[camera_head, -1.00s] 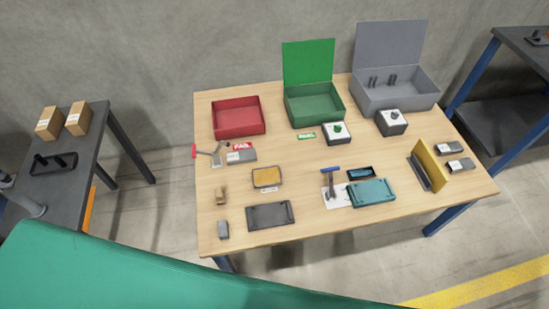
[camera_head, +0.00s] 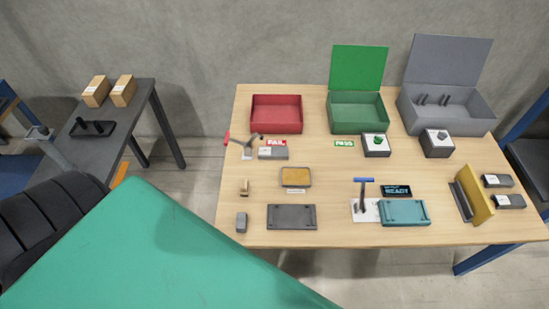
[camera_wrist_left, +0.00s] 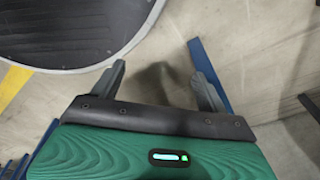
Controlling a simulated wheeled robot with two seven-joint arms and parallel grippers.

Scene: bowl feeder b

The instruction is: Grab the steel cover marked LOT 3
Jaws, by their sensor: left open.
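Grey labelled blocks that could be steel covers lie on the wooden table: one (camera_head: 273,153) by the red FAIL sign, and two at the right end, an upper one (camera_head: 497,181) and a lower one (camera_head: 510,201). Their lettering is too small to read, so I cannot tell which is marked LOT 3. My left gripper (camera_wrist_left: 157,68) shows in the left wrist view with its fingers apart and nothing between them, above the floor and away from the tabletop. It does not show in the head view. My right gripper is not in view.
The wooden table (camera_head: 340,160) carries a red bin (camera_head: 277,115), a green lidded bin (camera_head: 357,112), a grey lidded bin (camera_head: 445,108) and a yellow upright plate (camera_head: 474,194) beside the right-hand blocks. A dark side table (camera_head: 130,105) with cartons stands left. The table's centre has bare patches.

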